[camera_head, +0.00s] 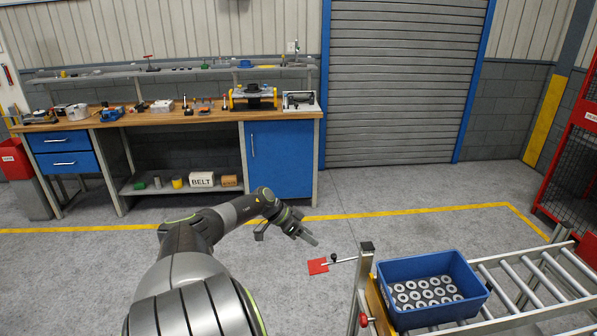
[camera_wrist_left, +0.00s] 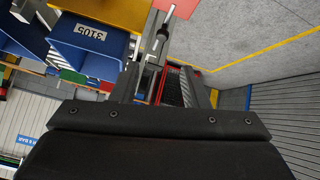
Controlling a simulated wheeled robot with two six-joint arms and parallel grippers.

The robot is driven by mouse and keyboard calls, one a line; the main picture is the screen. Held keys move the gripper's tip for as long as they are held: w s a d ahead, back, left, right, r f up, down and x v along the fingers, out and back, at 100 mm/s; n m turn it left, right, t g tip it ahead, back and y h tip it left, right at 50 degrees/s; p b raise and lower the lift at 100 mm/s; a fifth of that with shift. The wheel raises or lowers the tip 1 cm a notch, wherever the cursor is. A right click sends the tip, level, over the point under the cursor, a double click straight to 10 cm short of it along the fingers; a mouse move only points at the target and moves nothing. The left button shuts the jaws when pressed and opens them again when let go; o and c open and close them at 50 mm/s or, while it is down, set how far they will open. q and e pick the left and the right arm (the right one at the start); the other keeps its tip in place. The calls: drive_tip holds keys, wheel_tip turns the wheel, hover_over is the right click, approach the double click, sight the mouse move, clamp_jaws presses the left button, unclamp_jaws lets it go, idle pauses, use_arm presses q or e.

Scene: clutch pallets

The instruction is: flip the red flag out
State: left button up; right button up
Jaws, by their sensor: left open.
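The red flag (camera_head: 318,266) is a small flat square on a thin rod with a black knob. In the head view it sticks out to the left of a metal post (camera_head: 365,262) at the near end of the roller conveyor. My left gripper (camera_head: 306,237) is up and left of the flag in the picture, apart from it, open, with nothing seen between its fingers. My right gripper is not in view.
A blue crate (camera_head: 437,312) of several metal rings sits on the roller conveyor (camera_head: 537,275). A workbench (camera_head: 185,120) with tools stands at the back left. A red cage (camera_head: 578,165) stands at the right. Grey floor lies open between. The left wrist view shows a blue bin labelled 3105 (camera_wrist_left: 88,52).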

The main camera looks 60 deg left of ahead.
use_arm(q)
drive_tip(key=shift+v, duration=2.15)
